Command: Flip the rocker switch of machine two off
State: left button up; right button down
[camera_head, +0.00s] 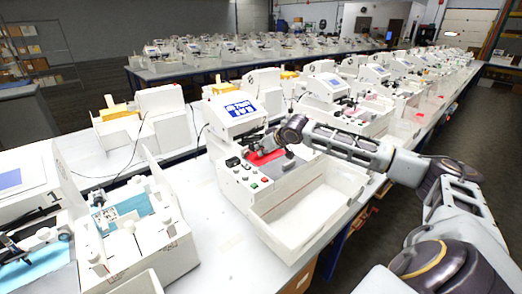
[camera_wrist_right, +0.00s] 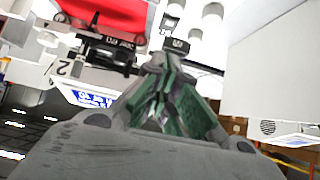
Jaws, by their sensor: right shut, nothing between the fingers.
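The machine in the middle of the head view (camera_head: 230,140) is white with a lit blue screen (camera_head: 240,109) and a red bed (camera_head: 262,156). A "2" shows on a white surface (camera_wrist_right: 64,68) in the wrist view, near a blue and white screen (camera_wrist_right: 95,97). A black part (camera_head: 232,161) sits on its front panel; I cannot tell whether it is the rocker switch, or its position. My right gripper (camera_head: 268,146) reaches over the red bed from the right. It is shut and empty; its green-grey fingers (camera_wrist_right: 160,75) meet in the wrist view. Contact is unclear. My left gripper is not in view.
A green button (camera_head: 254,185) and a red button (camera_head: 265,180) are on the front panel. An open white tray (camera_head: 312,203) projects in front. Similar machines stand left (camera_head: 135,235) and farther back along the table. The tabletop (camera_head: 225,255) is bare left of the tray.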

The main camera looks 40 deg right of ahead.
jog(key=shift+y, duration=0.9)
jog(key=a+f, duration=0.1)
jog(key=a, duration=0.1)
jog(key=a+f, duration=0.3)
jog(key=a, duration=0.1)
jog(key=shift+w+f, duration=0.1)
jog(key=shift+f, duration=0.1)
jog(key=shift+w+a+r+m+t+y, duration=1.35)
jog(key=shift+w+a+r, duration=0.75)
jog(key=shift+a+r, duration=1.2)
jog(key=s+d+f+n+g+h, duration=0.1)
jog(key=s+d+n+h, duration=0.2)
jog(key=d, duration=0.9)
jog(key=shift+s+f+h+p, duration=0.15)
jog(key=shift+f+h+p, duration=0.25)
jog(key=shift+h, duration=0.15)
